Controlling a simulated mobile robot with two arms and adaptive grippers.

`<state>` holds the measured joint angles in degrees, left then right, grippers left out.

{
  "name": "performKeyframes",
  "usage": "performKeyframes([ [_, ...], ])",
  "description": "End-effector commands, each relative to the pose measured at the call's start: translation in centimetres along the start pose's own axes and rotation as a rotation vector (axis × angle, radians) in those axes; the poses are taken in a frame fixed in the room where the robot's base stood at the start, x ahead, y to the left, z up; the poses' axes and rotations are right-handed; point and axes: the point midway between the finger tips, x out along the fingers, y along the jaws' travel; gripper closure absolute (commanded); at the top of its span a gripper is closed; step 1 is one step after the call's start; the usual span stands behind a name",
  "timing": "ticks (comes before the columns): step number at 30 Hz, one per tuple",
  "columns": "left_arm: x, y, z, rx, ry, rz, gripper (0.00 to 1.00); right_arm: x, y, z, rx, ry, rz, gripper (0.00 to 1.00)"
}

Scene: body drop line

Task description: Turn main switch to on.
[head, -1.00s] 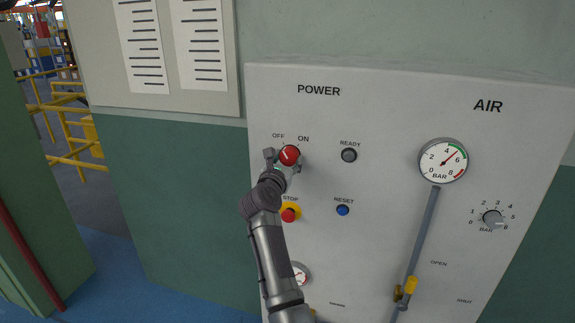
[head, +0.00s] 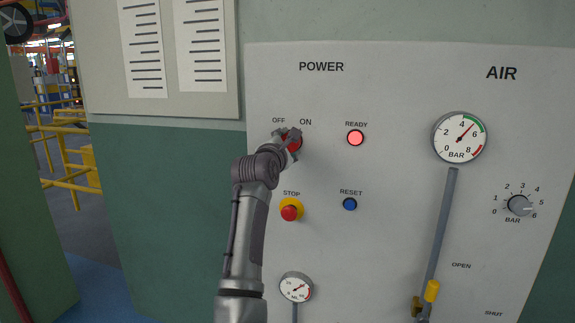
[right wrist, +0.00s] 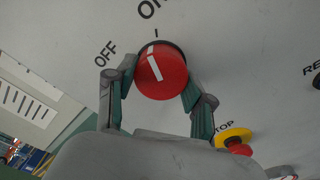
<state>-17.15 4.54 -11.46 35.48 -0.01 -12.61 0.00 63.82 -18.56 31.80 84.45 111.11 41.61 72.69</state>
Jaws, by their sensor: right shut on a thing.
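The main switch is a round red knob (right wrist: 162,71) with a white bar, on the grey panel under POWER. In the right wrist view its bar points close to the tick by ON, away from OFF. My right gripper (right wrist: 154,82) is shut on the knob, one finger on each side. In the head view my right gripper (head: 288,139) covers much of the red knob (head: 295,144). The READY lamp (head: 355,138) is lit red. My left gripper is not in view.
Below the switch sit the red STOP button (head: 289,213) on its yellow ring and the blue RESET button (head: 349,204). A small gauge (head: 296,287) is lower down. At right are the AIR gauge (head: 459,138), a grey BAR knob (head: 519,205) and a yellow-handled lever (head: 432,291).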

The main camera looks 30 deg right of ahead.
Motion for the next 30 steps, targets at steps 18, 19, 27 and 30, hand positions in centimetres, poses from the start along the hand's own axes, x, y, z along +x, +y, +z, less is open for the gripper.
performKeyframes([
  [18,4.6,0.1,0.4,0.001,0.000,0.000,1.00,0.0,0.1,0.0,0.265,0.000,0.002,0.82],
  [19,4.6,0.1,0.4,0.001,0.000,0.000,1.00,0.0,0.2,0.0,0.268,0.000,0.002,0.82],
  [27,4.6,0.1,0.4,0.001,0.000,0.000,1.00,0.0,0.3,0.1,0.274,0.000,0.003,0.82],
  [30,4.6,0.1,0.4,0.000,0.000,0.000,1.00,0.0,0.3,0.1,0.274,0.000,0.003,0.82],
])
